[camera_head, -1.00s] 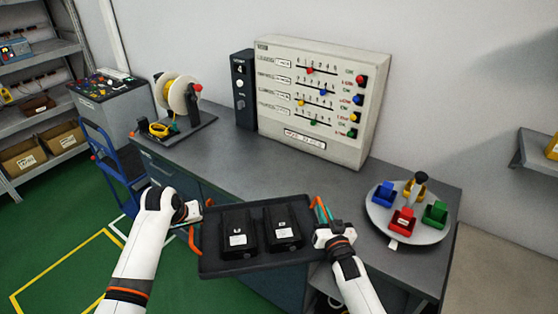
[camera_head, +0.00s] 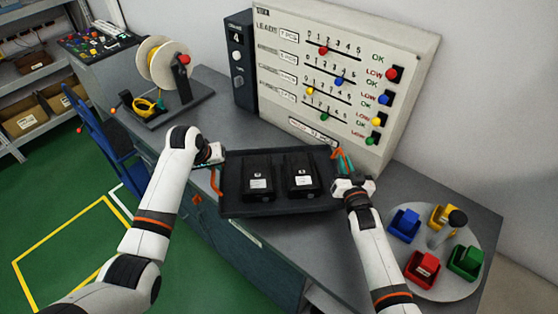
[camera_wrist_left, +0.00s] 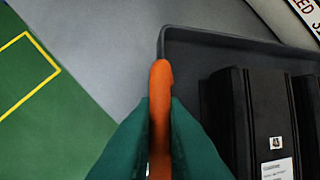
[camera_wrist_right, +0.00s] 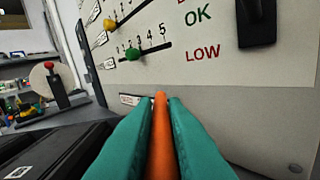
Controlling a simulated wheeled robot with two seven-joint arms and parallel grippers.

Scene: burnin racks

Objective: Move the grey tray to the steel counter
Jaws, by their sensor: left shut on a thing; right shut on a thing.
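The dark grey tray (camera_head: 275,206) carries two black modules (camera_head: 258,177) (camera_head: 302,174) with white labels. It is level over the steel counter (camera_head: 232,104), its near edge close to the counter's front edge. I cannot tell whether it touches the counter. My left gripper (camera_head: 214,166) is shut on the orange handle at the tray's left end; the left wrist view shows that handle (camera_wrist_left: 160,105) between teal fingers. My right gripper (camera_head: 346,172) is shut on the orange handle at the right end, and the right wrist view shows this handle (camera_wrist_right: 161,130) between its fingers.
A white panel with coloured knobs (camera_head: 335,70) stands right behind the tray. A round carousel with coloured bins (camera_head: 442,290) is at the right. A cable reel (camera_head: 165,62) stands at the back left, beside a dark box (camera_head: 241,60). A blue cart (camera_head: 110,140) is left of the counter.

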